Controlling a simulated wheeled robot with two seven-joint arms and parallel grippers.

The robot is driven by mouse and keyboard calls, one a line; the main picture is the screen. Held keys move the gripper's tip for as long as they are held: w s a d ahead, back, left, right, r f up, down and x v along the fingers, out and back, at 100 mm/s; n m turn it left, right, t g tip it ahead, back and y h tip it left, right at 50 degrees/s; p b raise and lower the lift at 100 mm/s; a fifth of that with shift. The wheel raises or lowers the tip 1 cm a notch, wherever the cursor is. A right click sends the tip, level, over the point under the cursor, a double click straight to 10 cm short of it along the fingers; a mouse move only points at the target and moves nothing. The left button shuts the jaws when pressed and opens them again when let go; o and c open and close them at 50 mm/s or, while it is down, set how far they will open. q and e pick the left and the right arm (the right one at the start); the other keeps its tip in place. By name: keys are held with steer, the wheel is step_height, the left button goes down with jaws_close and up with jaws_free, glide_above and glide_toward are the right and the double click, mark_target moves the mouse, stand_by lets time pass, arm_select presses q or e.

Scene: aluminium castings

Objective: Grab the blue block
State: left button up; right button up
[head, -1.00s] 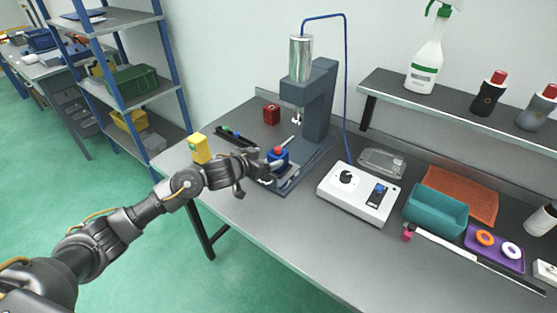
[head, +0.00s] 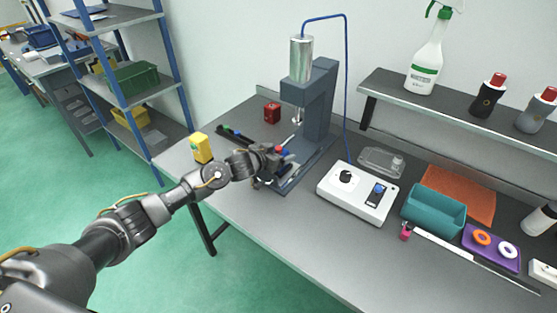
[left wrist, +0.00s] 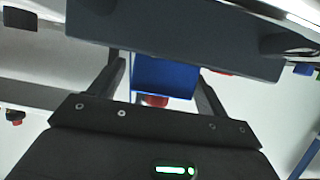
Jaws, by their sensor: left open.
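The blue block (left wrist: 165,76) shows in the left wrist view between the two fingers of my left gripper (left wrist: 160,88). A red part (left wrist: 155,100) shows at its lower edge. The fingers are apart, one on each side of the block; contact cannot be told. In the head view my left gripper (head: 272,157) is at the base of the grey press (head: 318,105) and hides most of the block, with only a small blue patch (head: 284,151) showing beside it. My right gripper is not in view.
A yellow block (head: 202,148) stands near the table's left edge, and a red block (head: 271,112) stands behind the gripper. A white control box (head: 355,195) is to the right of the press. A teal bin (head: 433,210) stands farther right. The table front is clear.

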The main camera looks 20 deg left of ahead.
mark_target(278, 148)
arm_select(q)
steer(key=shift+c, duration=0.2)
steer(key=c, duration=1.2)
steer(key=shift+w+r, duration=0.1)
steer(key=shift+r, duration=0.35)
steer(key=r, duration=0.2)
steer(key=shift+s+r, duration=0.2)
steer(key=shift+r, duration=0.1)
steer(key=s+d+r, duration=0.2)
steer(key=s+r, duration=0.7)
steer(key=s, duration=0.4)
steer(key=shift+s+d+r, duration=0.25)
steer(key=shift+d, duration=0.15)
